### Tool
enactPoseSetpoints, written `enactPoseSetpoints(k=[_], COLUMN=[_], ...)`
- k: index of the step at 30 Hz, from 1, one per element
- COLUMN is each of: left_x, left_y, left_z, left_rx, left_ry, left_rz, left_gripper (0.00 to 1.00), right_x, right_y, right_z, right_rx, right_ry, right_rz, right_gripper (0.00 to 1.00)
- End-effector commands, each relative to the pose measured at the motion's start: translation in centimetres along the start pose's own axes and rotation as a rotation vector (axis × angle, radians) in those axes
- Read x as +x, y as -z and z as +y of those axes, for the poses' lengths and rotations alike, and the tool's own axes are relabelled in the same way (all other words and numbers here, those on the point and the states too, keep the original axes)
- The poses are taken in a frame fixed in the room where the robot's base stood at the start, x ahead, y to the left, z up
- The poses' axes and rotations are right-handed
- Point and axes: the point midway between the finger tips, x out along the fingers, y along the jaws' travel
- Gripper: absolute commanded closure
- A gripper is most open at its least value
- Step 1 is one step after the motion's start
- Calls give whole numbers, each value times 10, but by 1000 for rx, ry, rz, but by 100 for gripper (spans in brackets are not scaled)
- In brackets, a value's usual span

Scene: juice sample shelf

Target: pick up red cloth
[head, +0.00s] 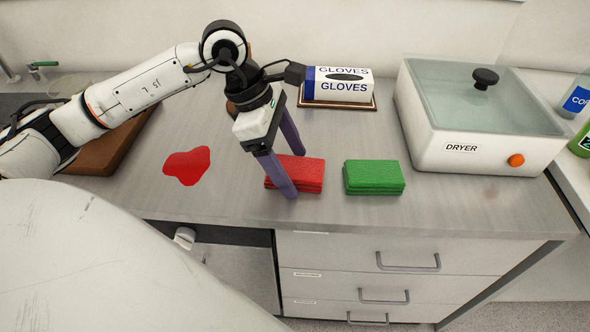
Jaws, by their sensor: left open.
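The red cloth (312,174) lies folded in a thick stack on the grey counter, left of a green cloth (374,177). My left gripper (293,176) points down at the red cloth with its two purple fingers apart. One finger is in front of the cloth's left part and the other reaches behind its back edge. Nothing shows gripped between them. Whether the fingers touch the cloth cannot be told. My right gripper is not in view.
A red spill (187,166) lies on the counter to the left. A glove box (340,84) stands behind the cloths. A white dryer (480,120) with a glass lid stands on the right. A brown board (112,148) lies at the left. The counter's front edge is close below the cloths.

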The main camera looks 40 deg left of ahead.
Motion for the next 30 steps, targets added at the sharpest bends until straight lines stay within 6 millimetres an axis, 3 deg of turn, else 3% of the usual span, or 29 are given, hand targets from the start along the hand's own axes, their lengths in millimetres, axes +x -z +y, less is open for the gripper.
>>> enactPoseSetpoints(k=[1,9,19,30], left_x=[0,0,-9,-74], left_y=[0,0,-4,-31], left_z=[0,0,1,1], left_rx=[0,0,1,2], left_ry=[0,0,-4,-5], left_rz=[0,0,-3,-4], left_gripper=[25,69,69,69], right_x=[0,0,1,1], right_y=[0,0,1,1], right_z=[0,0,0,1], right_rx=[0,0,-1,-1], right_ry=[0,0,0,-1], right_rz=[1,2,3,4], right_gripper=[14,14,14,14])
